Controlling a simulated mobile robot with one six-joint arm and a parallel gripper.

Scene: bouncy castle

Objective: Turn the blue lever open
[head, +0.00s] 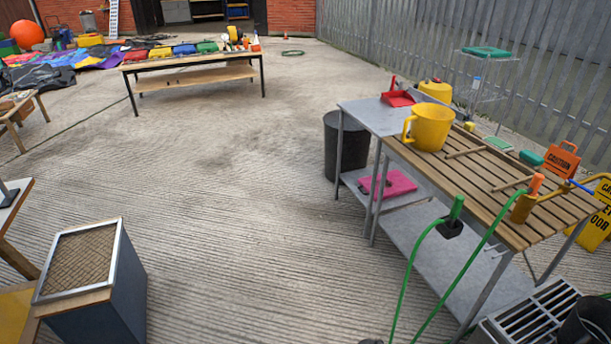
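A small blue lever (581,186) shows near the right edge of the head view, beyond the near right corner of a slatted wooden table (484,188). It seems to sit on a brass-coloured pipe (560,192); its exact turn position is too small to tell. An orange hose end (536,183) stands beside the pipe at the table's corner, with a green hose (465,268) hanging down from there. A second green hose end (457,208) is at a black holder (450,229) on the table's front edge. My gripper is not in view.
A yellow jug (430,127) and red dustpan (397,98) stand on the right-hand tables. A metal grate (535,318) and yellow caution sign (600,222) are near the lower right. A blue-grey box (110,290) stands at lower left. The concrete floor (235,190) between is clear.

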